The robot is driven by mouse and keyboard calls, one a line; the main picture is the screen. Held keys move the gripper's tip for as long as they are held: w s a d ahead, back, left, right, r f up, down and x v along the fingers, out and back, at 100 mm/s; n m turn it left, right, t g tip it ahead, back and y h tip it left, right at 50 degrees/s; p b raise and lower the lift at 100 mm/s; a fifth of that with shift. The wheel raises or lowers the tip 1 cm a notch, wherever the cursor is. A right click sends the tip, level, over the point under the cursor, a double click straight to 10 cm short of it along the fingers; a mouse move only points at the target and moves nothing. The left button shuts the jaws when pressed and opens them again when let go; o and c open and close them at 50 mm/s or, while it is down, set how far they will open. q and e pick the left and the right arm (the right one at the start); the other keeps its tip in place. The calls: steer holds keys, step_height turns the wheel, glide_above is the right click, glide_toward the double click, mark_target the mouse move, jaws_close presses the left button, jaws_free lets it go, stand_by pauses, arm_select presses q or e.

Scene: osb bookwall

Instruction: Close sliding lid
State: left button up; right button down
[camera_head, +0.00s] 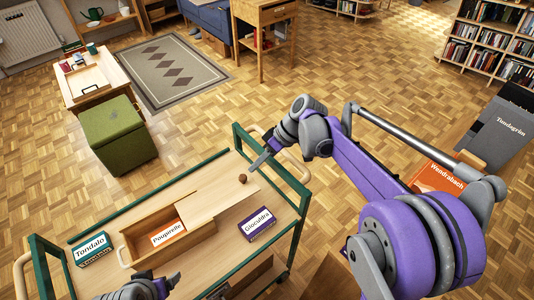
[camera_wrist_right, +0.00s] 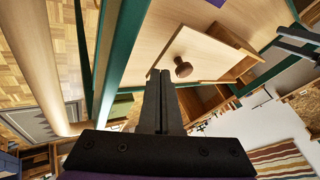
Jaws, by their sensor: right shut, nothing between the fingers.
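A wooden box (camera_head: 136,238) stands on the cart with its left part open. Its sliding lid (camera_head: 213,197) is partly drawn out to the right, with a round brown knob (camera_head: 242,178) near its far right end. An orange box labelled Poupinelle (camera_head: 168,233) lies inside the open part. My right gripper (camera_head: 256,165) is shut and empty, just beyond the knob. In the right wrist view its fingers (camera_wrist_right: 161,80) are together beside the knob (camera_wrist_right: 182,67) and seem apart from it. My left gripper (camera_head: 170,281) is at the bottom edge, partly cut off; its jaws are unclear.
The wooden cart has a green frame (camera_head: 180,178) with raised end rails. A teal Tandalo box (camera_head: 91,250) lies left of the wooden box and a purple Giaculdra box (camera_head: 258,224) right of it. A green stool (camera_head: 117,134) stands beyond the cart.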

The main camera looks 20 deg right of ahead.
steer(key=shift+s+a, duration=0.35)
steer(key=shift+a, duration=0.15)
steer(key=shift+a, duration=0.1)
arm_select(q)
steer(key=shift+r, duration=0.2)
arm_select(e)
glide_toward(193, 205)
steer(key=x, duration=0.4)
steer(key=shift+a+f, duration=0.2)
steer(key=shift+f, duration=0.05)
steer(key=shift+r, duration=0.1)
